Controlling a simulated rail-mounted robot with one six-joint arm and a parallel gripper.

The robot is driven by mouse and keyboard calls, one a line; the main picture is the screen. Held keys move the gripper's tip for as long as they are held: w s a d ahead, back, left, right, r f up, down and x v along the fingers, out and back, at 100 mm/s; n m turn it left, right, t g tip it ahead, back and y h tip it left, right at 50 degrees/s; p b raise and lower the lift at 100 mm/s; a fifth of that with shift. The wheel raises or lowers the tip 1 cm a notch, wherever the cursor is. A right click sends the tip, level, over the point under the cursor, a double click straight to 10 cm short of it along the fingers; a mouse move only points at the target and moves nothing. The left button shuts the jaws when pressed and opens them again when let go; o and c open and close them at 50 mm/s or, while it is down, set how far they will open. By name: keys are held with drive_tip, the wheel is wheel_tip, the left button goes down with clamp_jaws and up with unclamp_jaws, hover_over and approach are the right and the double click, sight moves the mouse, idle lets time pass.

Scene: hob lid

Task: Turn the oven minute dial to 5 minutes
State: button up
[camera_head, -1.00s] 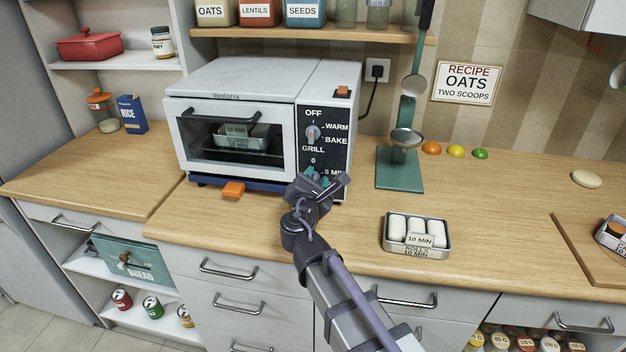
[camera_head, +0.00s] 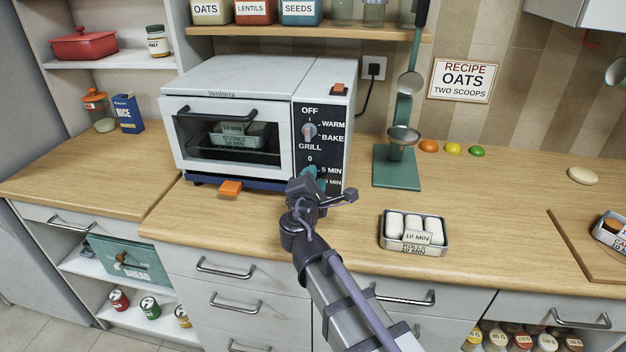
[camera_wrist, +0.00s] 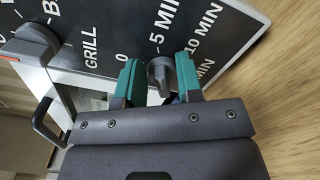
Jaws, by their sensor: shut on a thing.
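The oven (camera_head: 225,85) stands on the counter with its dark control panel at its right side. The minute dial (camera_wrist: 160,72) is a small grey knob between the teal fingers of my gripper (camera_wrist: 158,80) in the wrist view. My gripper (camera_head: 313,173) is shut on it, low on the panel in the head view. The 0, 5 MIN and 10 MIN marks show around the dial. Its pointer is not clear, so I cannot tell its setting. The larger mode dial (camera_head: 309,130) sits above, also visible in the wrist view (camera_wrist: 30,45).
A green stand (camera_head: 396,165) is right of the oven. A tin of rolls (camera_head: 414,248) lies on the counter to the right of my arm. An orange block (camera_head: 230,189) sits at the oven's front foot. The oven door is shut, with a scones tin (camera_head: 232,140) inside.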

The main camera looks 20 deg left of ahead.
drive_tip(key=o, duration=0.5)
drive_tip(key=shift+o, duration=0.2)
drive_tip(key=s+d, duration=0.1)
drive_tip(key=s, duration=0.9)
drive_tip(key=shift+s, duration=0.4)
